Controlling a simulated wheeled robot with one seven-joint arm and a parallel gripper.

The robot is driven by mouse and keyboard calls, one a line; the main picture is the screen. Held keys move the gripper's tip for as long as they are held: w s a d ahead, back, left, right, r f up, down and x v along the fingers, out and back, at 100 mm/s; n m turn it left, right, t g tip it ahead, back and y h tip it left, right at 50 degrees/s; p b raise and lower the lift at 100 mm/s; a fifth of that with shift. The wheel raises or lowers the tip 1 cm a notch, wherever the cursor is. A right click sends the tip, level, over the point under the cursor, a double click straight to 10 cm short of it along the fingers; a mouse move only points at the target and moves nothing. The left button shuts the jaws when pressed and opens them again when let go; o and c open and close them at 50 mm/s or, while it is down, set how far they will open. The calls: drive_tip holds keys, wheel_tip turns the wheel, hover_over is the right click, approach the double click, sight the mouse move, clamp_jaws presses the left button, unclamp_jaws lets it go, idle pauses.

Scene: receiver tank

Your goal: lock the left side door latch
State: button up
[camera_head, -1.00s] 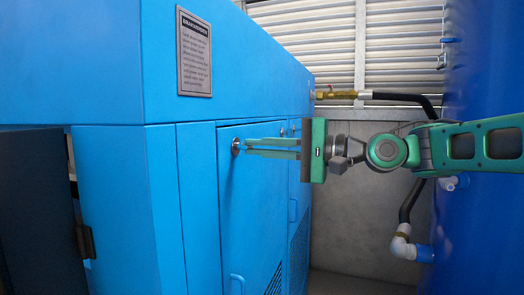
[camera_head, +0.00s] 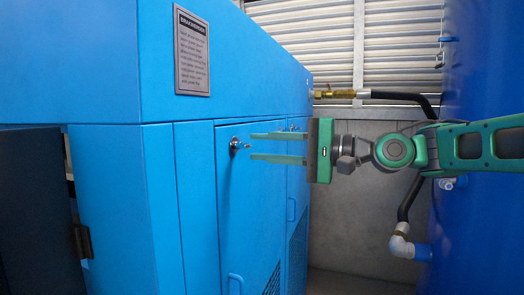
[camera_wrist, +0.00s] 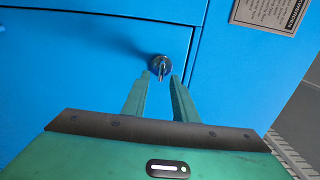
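The latch (camera_head: 238,146) is a small round metal lock with a key-like tab, set in the upper left corner of the blue side door (camera_head: 245,195). In the wrist view the latch (camera_wrist: 160,65) sits just beyond my fingertips, with its tab pointing down the picture. My gripper (camera_head: 250,147) is green and open, its two fingers apart and nothing between them. In the head view the fingertips stop just right of the latch. In the wrist view the fingertips (camera_wrist: 162,80) lie on either side below it, apart from the tab. The door looks closed.
A second latch (camera_head: 292,128) sits on the door further back. A dark open panel (camera_head: 35,210) is at the left. A blue tank (camera_head: 480,80) and pipes (camera_head: 402,242) stand at the right.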

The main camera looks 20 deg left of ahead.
drive_tip(key=d, duration=0.9)
drive_tip(key=shift+s+d, duration=0.15)
drive_tip(key=shift+s, duration=0.1)
